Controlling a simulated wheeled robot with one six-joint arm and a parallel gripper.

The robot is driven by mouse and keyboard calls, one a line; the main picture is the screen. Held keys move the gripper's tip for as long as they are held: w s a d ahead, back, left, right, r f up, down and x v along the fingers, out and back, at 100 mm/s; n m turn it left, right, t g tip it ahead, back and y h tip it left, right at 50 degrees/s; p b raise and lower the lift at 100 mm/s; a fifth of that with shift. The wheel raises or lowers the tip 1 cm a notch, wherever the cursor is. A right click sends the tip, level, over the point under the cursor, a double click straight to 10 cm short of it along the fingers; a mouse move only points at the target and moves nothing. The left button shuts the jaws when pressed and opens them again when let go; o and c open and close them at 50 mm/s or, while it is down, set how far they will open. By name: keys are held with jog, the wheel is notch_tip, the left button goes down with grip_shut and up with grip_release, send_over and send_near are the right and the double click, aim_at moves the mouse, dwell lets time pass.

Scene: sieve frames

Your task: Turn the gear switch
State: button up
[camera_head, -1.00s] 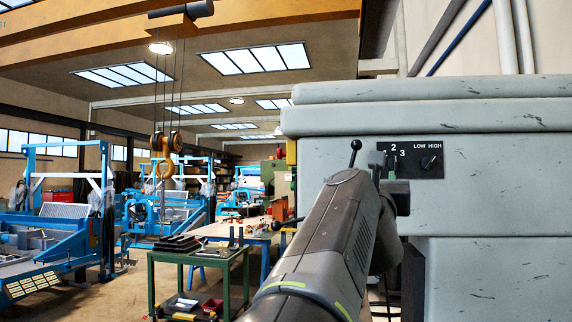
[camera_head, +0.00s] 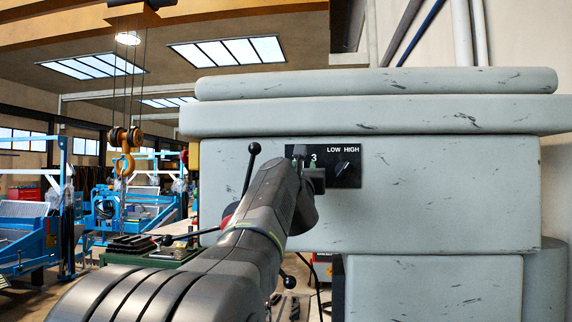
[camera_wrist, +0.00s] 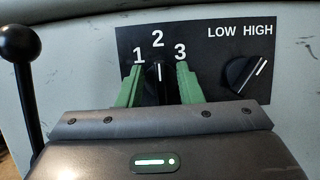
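The gear switch (camera_wrist: 158,88) is a black knob on a black panel, under the white numbers 1, 2 and 3. Its white line points up at 2 in the wrist view. My gripper (camera_wrist: 159,76) has green fingers, one on each side of the knob. They stand apart with the knob between them, and a narrow gap seems to show on each side. I cannot tell whether either finger touches it. In the head view, my gripper and arm hide the switch, and only the 3 shows clearly.
A second black knob (camera_wrist: 243,75) marked LOW and HIGH sits right of the switch, its line towards HIGH. It also shows in the head view (camera_head: 346,170). A black ball-ended lever (camera_wrist: 22,60) stands close on the left. The grey machine housing (camera_head: 450,190) fills the right.

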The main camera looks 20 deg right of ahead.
jog(key=shift+w, duration=0.1)
jog(key=shift+c, duration=0.2)
grip_shut()
jog(key=shift+n, duration=0.5)
jog(key=n+y+b, duration=0.1)
jog(key=n+y, duration=0.1)
jog(key=n, duration=0.2)
jog(key=n+y+b, duration=0.1)
jog(key=n+y, duration=0.1)
jog(key=n, duration=0.2)
jog(key=n+y+b, duration=0.1)
jog(key=n+y, duration=0.2)
jog(key=n, duration=0.2)
jog(key=shift+w+a, duration=0.1)
jog(key=shift+a, duration=0.05)
jog(key=shift+o, duration=0.2)
grip_release()
